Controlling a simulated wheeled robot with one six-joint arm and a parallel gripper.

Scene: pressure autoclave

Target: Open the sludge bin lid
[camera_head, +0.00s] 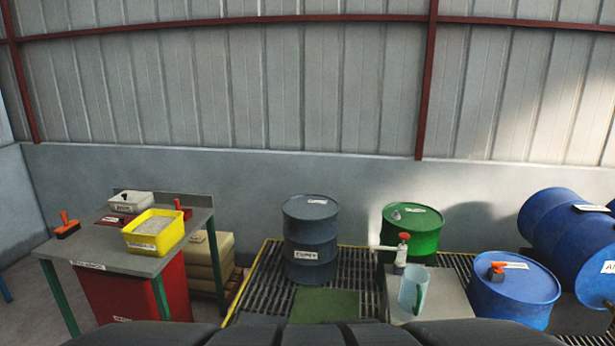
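A red bin (135,288) stands at the lower left, under the grey worktable. A small white label (122,319) is on its front, too small to read for sure, so I cannot tell if this is the sludge bin. The tabletop hides the bin's top, and its lid does not show. No other bin with a readable sludge label is in view. My gripper is not in view; only a dark part of my own body shows along the bottom edge.
The worktable (95,252) holds a yellow tub (150,244), a white box (128,207) and an orange-handled brush (67,229). Stacked sacks (205,262) stand behind it. A grey drum (311,240), green drum (424,225), blue drum (512,300) and jug (413,289) occupy the middle and right.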

